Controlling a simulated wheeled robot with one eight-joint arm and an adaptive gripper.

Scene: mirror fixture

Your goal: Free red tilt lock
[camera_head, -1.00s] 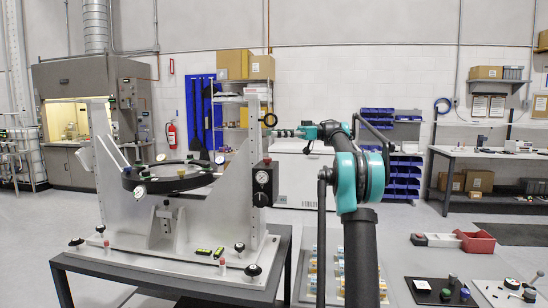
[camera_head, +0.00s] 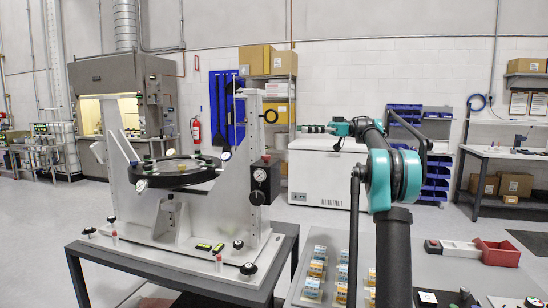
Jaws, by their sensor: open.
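The mirror fixture (camera_head: 238,205) stands on a dark table at left, its round dark-rimmed mirror (camera_head: 178,172) lying almost flat between two white uprights. On the right upright is a black box (camera_head: 259,178) with a gauge and a dark knob (camera_head: 256,198). A small red part (camera_head: 267,156) shows on top of this box; I cannot tell if it is the tilt lock. My gripper (camera_head: 306,129) points left, to the right of and above the box in the picture, apart from the fixture. It is open with nothing seen in it; its fingers are small here.
Red-topped pins (camera_head: 218,262) and black knobs (camera_head: 249,268) stand on the fixture base. A white chest (camera_head: 320,175) stands behind my gripper. Floor shows between the tables.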

